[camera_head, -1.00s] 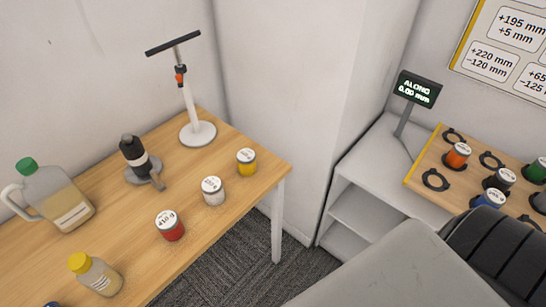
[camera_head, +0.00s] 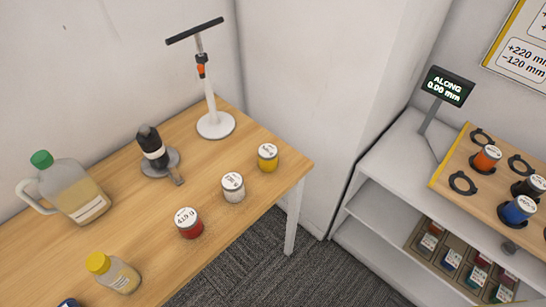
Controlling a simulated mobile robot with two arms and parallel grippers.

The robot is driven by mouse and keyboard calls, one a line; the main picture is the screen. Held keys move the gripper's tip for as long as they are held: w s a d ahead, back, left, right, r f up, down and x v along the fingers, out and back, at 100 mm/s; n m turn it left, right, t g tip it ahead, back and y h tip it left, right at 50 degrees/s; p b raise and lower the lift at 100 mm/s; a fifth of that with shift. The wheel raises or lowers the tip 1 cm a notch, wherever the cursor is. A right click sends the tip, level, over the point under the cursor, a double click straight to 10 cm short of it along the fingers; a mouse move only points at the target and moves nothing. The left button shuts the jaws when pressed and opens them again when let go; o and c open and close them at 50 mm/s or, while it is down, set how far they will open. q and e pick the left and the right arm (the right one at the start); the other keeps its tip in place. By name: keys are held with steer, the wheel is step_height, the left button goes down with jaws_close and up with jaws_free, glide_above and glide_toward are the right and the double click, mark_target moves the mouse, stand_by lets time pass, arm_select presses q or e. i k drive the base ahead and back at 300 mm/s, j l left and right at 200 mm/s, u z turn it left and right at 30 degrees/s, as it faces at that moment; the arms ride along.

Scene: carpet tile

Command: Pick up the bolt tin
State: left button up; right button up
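Several small tins with white printed lids are in view, and I cannot tell which is the bolt tin. A red tin (camera_head: 189,223), a white tin (camera_head: 233,187) and a yellow tin (camera_head: 268,157) stand upright in a slanting row along the right side of the wooden table (camera_head: 130,215). The red tin's lid reads like 415 g. An orange tin (camera_head: 486,159), a black tin (camera_head: 527,189) and a blue tin (camera_head: 519,210) stand on a board (camera_head: 458,160) with black rings at the right. Neither of my grippers is in view.
A jug (camera_head: 66,188), a yellow-capped bottle (camera_head: 113,272), a dark bottle-like tool (camera_head: 155,150) and a white-based stand (camera_head: 214,125) are on the table. A grey shelf unit (camera_head: 375,215) holds a display (camera_head: 446,87) and a box of small jars (camera_head: 461,262). Carpet (camera_head: 235,265) lies between.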

mark_target(267, 152)
steer(key=k+j+z, duration=0.15)
steer(key=z, duration=0.3)
steer(key=k+j+z, duration=0.1)
steer(key=z, duration=0.35)
steer(key=k+z, duration=0.3)
steer(key=z, duration=0.15)
